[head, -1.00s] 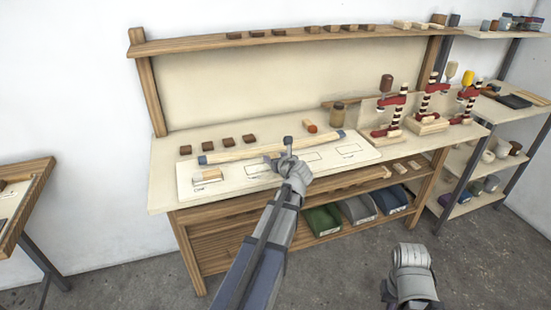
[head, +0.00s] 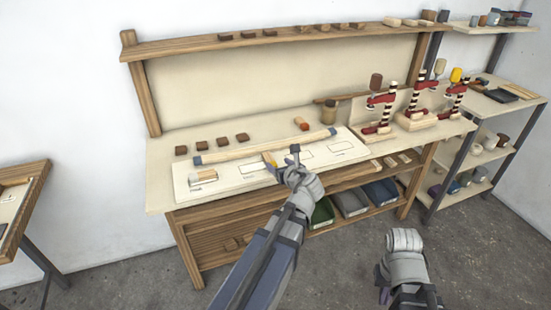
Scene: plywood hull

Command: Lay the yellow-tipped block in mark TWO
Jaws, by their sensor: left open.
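The yellow-tipped block (head: 268,158) shows as a small yellow end on the white marked board (head: 232,180), just left of my left gripper (head: 294,156). The rest of it is small and hard to make out, so its exact fit in the second outline from the left, mark TWO (head: 249,168), cannot be told. My left gripper is open above the board's front part, right of the block. My right arm's end (head: 405,245) is low at the right, away from the bench; its fingers cannot be made out.
A pale block (head: 204,176) lies in the leftmost mark. A long blue-ended bar (head: 265,147) lies along the board's back. A red-tipped block (head: 302,124), a jar (head: 328,112) and several brown blocks stand behind. Red clamps (head: 380,105) are at the right.

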